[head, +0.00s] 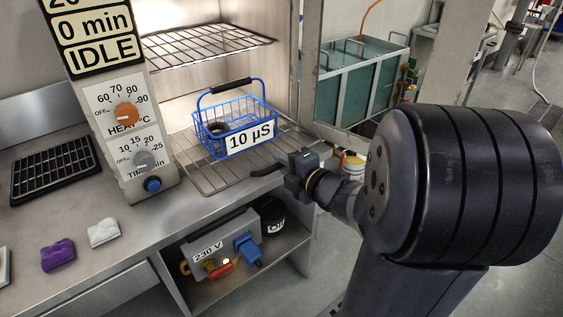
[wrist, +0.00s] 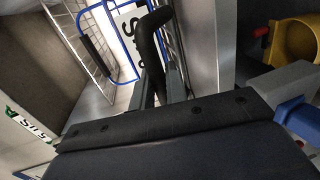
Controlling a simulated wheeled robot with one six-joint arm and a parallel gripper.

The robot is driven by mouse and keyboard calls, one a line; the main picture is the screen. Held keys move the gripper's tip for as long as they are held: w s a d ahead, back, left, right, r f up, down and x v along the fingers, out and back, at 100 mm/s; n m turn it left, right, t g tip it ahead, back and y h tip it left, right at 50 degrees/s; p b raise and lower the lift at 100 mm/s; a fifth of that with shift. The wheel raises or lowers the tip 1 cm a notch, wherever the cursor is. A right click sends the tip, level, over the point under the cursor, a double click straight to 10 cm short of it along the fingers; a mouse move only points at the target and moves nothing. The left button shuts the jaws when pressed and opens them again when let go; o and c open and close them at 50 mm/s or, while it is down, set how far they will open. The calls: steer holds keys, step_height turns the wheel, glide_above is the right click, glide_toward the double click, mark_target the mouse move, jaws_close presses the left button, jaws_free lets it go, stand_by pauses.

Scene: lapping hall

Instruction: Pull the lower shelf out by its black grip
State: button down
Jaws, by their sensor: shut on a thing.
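The lower shelf (head: 215,179) is a wire rack in the open oven cabinet, its front part reaching out over the bench top. Its black grip (head: 264,171) is at the front edge, and my gripper (head: 286,164) is shut on it from the right. In the wrist view the grip (wrist: 150,45) rises from between my fingers (wrist: 160,91), which partly hide it. A blue wire basket (head: 228,125) labelled "10 µS" stands upright on the lower shelf with a dark ring-like object (head: 218,128) inside.
An upper wire shelf (head: 205,42) is above, empty. A control panel (head: 131,128) with dials stands left of the opening. A black tray (head: 54,169), a purple cloth (head: 58,254) and a white cloth (head: 103,232) lie on the bench. A metal post (head: 309,75) is at the right.

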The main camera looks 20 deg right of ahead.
steer(key=c, duration=1.5)
jaws_free()
steer(key=p+v, duration=0.2)
steer(key=v, duration=0.8)
steer(key=shift+s+d, duration=0.15)
steer(key=shift+s, duration=0.25)
steer(key=shift+w, duration=0.1)
steer(key=shift+b+x, duration=1)
steer(key=shift+x, duration=4.35)
steer(key=shift+r, duration=0.1)
